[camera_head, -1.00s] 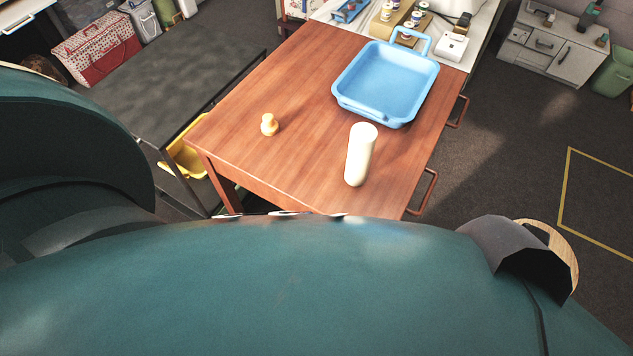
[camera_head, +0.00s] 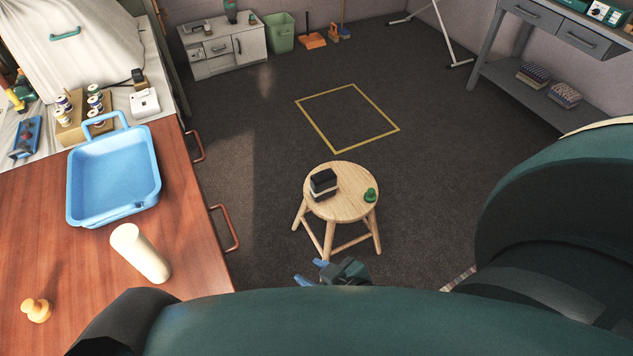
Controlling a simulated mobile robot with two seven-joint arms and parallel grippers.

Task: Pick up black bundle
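The black bundle (camera_head: 323,182) is a small dark block with a pale band round its lower part. It sits on the left part of the round wooden stool's seat (camera_head: 345,205) in the head view. My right gripper (camera_head: 309,272) shows low in the picture, nearer to me than the stool, with its two blue fingertips apart and nothing between them. It is clear of the bundle. Most of its arm is hidden behind my body. My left gripper is not in view.
A green spool-shaped piece (camera_head: 370,195) stands beside the bundle on the stool. At left, a wooden table (camera_head: 190,235) holds a blue tray (camera_head: 74,190), a cream cylinder (camera_head: 141,253) and a yellow knob-shaped piece (camera_head: 36,310). Floor around the stool is clear.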

